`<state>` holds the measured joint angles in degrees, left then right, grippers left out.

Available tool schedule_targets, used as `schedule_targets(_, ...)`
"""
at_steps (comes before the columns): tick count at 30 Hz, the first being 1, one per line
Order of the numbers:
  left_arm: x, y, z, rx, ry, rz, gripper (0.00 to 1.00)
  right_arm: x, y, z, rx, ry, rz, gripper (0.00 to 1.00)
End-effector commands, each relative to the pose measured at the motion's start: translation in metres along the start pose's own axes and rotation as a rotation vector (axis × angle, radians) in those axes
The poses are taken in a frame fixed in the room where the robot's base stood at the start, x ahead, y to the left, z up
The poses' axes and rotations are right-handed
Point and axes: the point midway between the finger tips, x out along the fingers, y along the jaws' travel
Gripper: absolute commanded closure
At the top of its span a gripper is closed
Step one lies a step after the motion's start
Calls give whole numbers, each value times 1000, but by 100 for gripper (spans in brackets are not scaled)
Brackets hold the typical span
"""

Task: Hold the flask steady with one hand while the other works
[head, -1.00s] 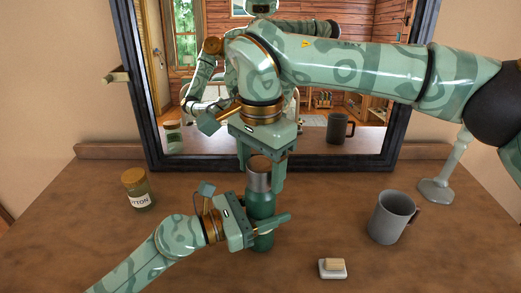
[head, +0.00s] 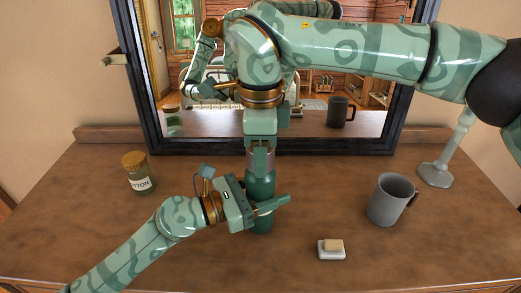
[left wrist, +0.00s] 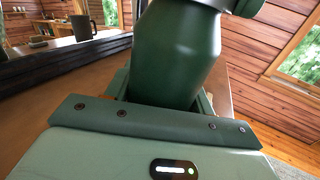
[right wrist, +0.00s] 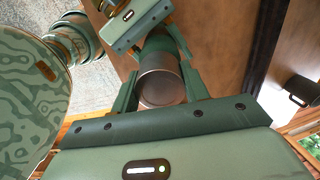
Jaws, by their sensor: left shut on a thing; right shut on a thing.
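A green flask (head: 261,187) with a metallic cap (right wrist: 162,88) stands upright on the wooden dresser top, before the mirror. My left gripper (head: 270,207) comes in from the left and is shut around the flask's green body. The left wrist view shows the flask (left wrist: 175,55) close up between its fingers. My right gripper (head: 262,158) reaches down from above and is shut on the metallic cap. Its fingers lie on opposite sides of the cap in the right wrist view and partly hide it in the head view.
A labelled jar (head: 138,174) stands at left. A pale stand (head: 437,172) is at the back right. The mirror frame (head: 140,110) rises behind.

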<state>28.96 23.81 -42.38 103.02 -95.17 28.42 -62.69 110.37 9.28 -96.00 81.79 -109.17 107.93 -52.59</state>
Motion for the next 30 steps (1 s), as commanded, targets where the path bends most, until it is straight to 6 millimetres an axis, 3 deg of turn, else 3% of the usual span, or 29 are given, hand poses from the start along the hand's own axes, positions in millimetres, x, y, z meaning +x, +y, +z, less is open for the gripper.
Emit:
schedule_targets(12,0,-1,0,4,0,-3,100,1,-1,0,1329,-2,0,82)
schedule_targets(16,0,-2,0,4,0,-3,100,1,-1,0,1656,-3,0,82)
schedule_targets(18,1,-2,0,4,0,-3,100,1,-1,0,1754,-4,1,82)
schedule_targets(22,1,-2,0,4,0,-4,100,1,-1,0,1746,-4,0,82)
schedule_targets(23,1,-2,0,4,0,-4,100,1,-1,0,1746,-4,0,49)
schedule_targets(25,1,-2,0,4,0,-4,100,1,-1,0,1745,-4,0,30)
schedule_targets(30,0,-1,0,2,0,-2,100,1,-1,0,1744,-2,1,30)
